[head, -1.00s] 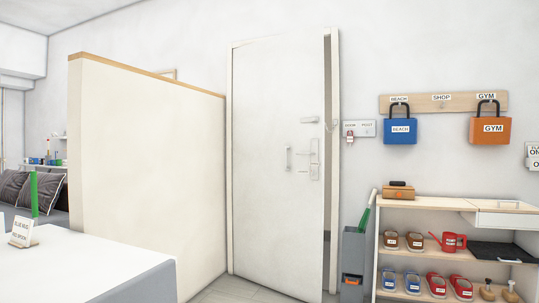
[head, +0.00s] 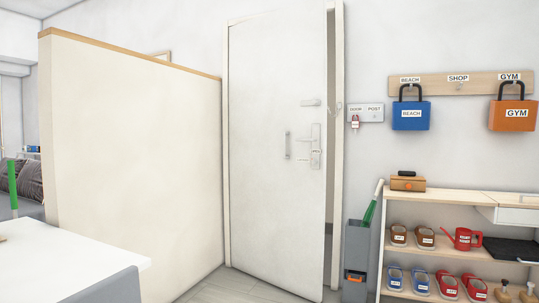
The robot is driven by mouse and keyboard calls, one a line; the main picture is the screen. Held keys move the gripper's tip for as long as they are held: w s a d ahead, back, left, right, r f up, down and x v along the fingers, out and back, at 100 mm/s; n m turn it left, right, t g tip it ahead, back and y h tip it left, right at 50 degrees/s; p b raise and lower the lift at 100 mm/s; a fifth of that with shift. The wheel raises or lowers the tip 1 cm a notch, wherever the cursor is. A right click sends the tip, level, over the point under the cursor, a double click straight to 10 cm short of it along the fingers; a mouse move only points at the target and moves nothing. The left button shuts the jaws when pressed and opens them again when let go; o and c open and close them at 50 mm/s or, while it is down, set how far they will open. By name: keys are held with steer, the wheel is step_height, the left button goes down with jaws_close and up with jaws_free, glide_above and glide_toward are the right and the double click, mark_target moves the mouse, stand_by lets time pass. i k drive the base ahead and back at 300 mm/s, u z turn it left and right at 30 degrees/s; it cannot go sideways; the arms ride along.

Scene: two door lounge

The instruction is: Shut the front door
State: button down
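The front door (head: 270,170) is a tall white panel in the middle of the head view. It stands slightly ajar, with a narrow dark gap (head: 330,150) between its right edge and the frame's right post. A lever handle with a plate (head: 315,146) is near its right edge, with a latch (head: 311,103) above it and a vertical pull handle (head: 287,146) to the left. My gripper is not in view.
A cream partition (head: 135,155) stands left of the door, and a white table (head: 60,260) is at the lower left. A grey bin (head: 355,255) and a shoe shelf (head: 450,192) stand right of the door. Blue (head: 410,115) and orange (head: 512,115) bags hang above. Floor (head: 225,287) shows before the door.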

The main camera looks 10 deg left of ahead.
mark_target(278, 59)
steer(key=u, duration=0.45)
steer(key=i, duration=2.05)
steer(key=z, duration=0.4)
steer(key=i, duration=1.25)
steer(key=z, duration=0.35)
